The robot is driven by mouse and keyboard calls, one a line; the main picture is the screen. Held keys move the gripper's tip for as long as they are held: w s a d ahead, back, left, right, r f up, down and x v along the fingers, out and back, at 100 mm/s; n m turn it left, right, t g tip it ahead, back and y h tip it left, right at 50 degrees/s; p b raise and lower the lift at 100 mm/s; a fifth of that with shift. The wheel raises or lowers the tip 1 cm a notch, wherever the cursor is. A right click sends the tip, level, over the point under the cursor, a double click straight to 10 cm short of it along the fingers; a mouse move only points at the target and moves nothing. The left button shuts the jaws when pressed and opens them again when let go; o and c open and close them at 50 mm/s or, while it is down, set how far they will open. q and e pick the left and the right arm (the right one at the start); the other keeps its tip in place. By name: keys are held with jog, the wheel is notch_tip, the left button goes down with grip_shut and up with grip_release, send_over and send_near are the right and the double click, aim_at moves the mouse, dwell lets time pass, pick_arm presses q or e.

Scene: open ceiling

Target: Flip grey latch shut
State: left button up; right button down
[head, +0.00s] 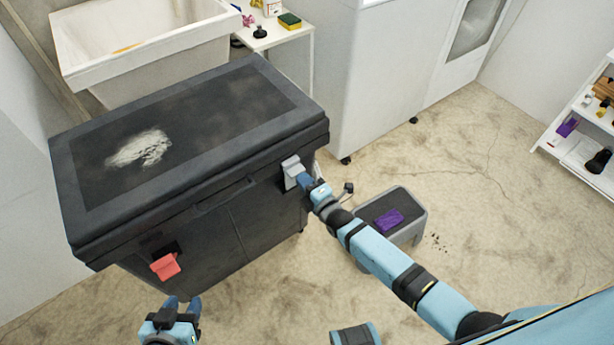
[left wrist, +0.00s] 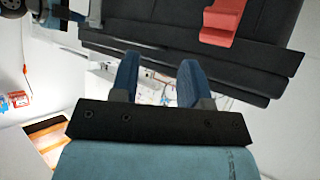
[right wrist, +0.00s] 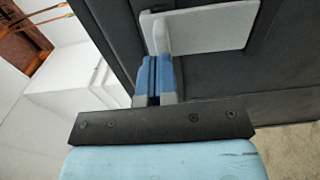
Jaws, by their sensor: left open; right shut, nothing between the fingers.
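The grey latch (head: 291,170) is on the front of the black chest (head: 215,225), near its right end just under the lid. My right gripper (head: 306,182) is shut and empty, its fingertips up against or very close to the latch. In the right wrist view the latch (right wrist: 212,28) is a light grey plate with a raised tab beside my shut fingers (right wrist: 157,65); contact is hard to tell. My left gripper (head: 183,305) is open and empty, in front of the chest's left part, below a red latch (head: 165,265). The red latch also shows in the left wrist view (left wrist: 222,20).
The chest lid is down, with a whitish patch on top. A grey step stool (head: 408,204) with a purple item (head: 388,220) stands right of the chest, close to my right arm. A sink (head: 140,38) is behind. Floor at the right is open.

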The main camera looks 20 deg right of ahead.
pick_arm(q)
jog(key=shift+r+p, duration=0.45)
jog(key=shift+p, duration=0.2)
pick_arm(e)
jog(key=shift+w+a+r+g, duration=0.1)
jog(key=shift+w+r+g, duration=0.2)
jog(key=shift+w, duration=0.05)
pick_arm(q)
jog(key=shift+s, duration=0.1)
pick_arm(e)
jog(key=shift+w, duration=0.1)
